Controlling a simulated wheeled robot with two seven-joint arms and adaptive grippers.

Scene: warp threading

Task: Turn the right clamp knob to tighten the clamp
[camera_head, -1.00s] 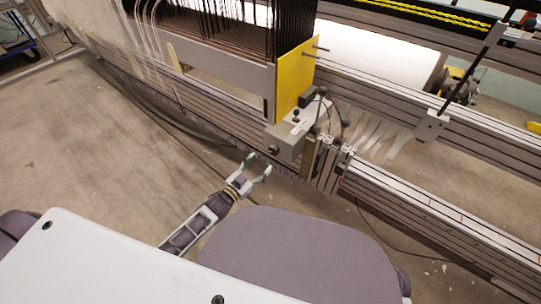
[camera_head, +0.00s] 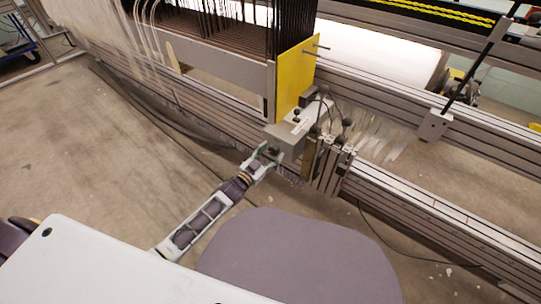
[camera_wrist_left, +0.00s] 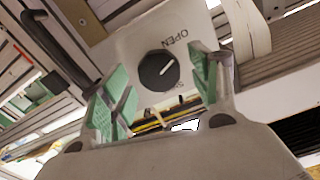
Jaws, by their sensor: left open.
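The clamp is a grey box (camera_head: 287,142) at the end of the loom frame. Its round black knob (camera_wrist_left: 158,70) with a white pointer line shows in the left wrist view. The pointer slants to the upper right. The word OPEN is printed beside the knob, and another label is mostly hidden behind a finger. My left gripper (camera_head: 267,157) is at the near face of the box in the head view. In the wrist view its green-padded fingers (camera_wrist_left: 161,88) are open, one on each side of the knob, with gaps visible. My right gripper is not in view.
A yellow plate (camera_head: 296,78) stands behind the clamp, beside the dark warp threads (camera_head: 293,25). Long slotted rails (camera_head: 430,215) run to the right. Black cables (camera_head: 322,112) hang near the box. The floor (camera_head: 90,170) at the left is open.

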